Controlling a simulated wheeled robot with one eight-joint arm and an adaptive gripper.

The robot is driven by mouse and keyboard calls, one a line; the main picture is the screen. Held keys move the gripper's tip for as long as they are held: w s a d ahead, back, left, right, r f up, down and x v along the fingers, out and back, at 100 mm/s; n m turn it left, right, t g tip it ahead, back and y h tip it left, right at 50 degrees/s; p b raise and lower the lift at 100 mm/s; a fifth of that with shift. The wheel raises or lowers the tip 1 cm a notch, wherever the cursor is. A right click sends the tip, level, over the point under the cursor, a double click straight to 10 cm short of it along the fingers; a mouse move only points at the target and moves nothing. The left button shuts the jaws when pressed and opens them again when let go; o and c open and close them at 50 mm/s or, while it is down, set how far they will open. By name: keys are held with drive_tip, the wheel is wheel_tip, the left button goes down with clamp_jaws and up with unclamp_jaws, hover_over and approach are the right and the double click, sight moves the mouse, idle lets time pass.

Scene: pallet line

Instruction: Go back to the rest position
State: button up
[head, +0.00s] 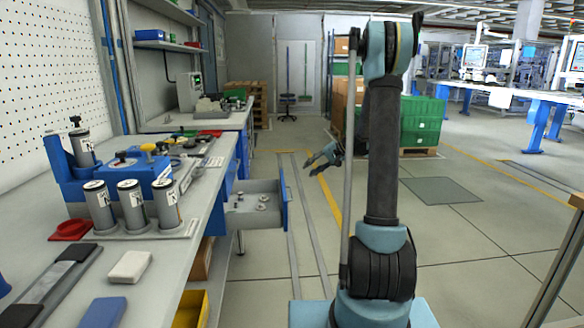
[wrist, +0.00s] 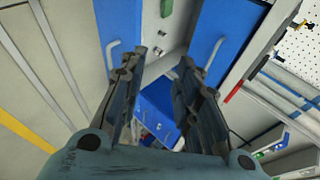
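My gripper (head: 313,165) hangs in free air over the aisle, to the right of the workbench and beyond the open drawer (head: 285,200). In the wrist view my gripper (wrist: 164,70) has its two fingers spread apart with nothing held between them. Blue drawer fronts with a pale handle (wrist: 113,48) show behind the fingers there. My arm stands upright in the middle right of the head view and hides part of the floor and the green crates.
The workbench (head: 140,270) runs along the left, carrying several metal cylinders (head: 132,205) and a blue fixture. The open drawer juts into the aisle with small metal parts inside. Green crates (head: 423,122) stand behind my arm. The floor (head: 470,240) to the right is clear.

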drive_tip(key=s+d+r+n+g+h, duration=0.1)
drive_tip(key=s+r+h, duration=0.2)
drive_tip(key=s, duration=1)
drive_tip(key=s+d+r+h, duration=0.1)
drive_tip(key=s+r+h, duration=0.1)
drive_tip(key=s, duration=1.1)
drive_tip(key=s+d+f+h, duration=0.2)
drive_tip(key=s+d+f, duration=0.2)
drive_tip(key=s, duration=0.7)
drive_tip(key=s+d+f+n+h, duration=0.1)
drive_tip(key=s+d+f, duration=0.3)
drive_tip(key=s, duration=0.6)
drive_tip(key=shift+s+f+h, duration=0.35)
drive_tip(key=shift+s+h, duration=0.05)
drive_tip(key=shift+h, duration=0.5)
drive_tip(key=shift+s, duration=0.1)
